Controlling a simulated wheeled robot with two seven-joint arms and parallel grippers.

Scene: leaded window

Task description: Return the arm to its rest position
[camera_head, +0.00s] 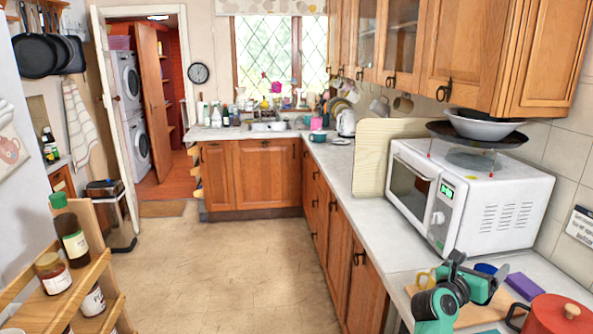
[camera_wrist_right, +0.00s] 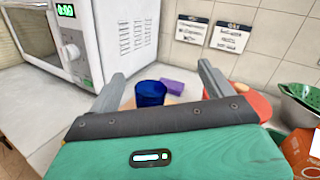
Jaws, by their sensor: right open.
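My right gripper (camera_head: 488,283) is at the lower right of the head view, over the worktop in front of the microwave. In the right wrist view its two grey fingers (camera_wrist_right: 161,78) stand wide apart with nothing between them. A dark blue cup (camera_wrist_right: 151,93) is beyond the fingers; in the head view the cup (camera_head: 486,268) shows partly behind my gripper. My left arm and gripper are not in the head view.
A white microwave (camera_head: 510,215) stands behind my gripper. A green colander (camera_wrist_right: 302,98) is at the right in the wrist view. The floor (camera_head: 235,265) is clear.

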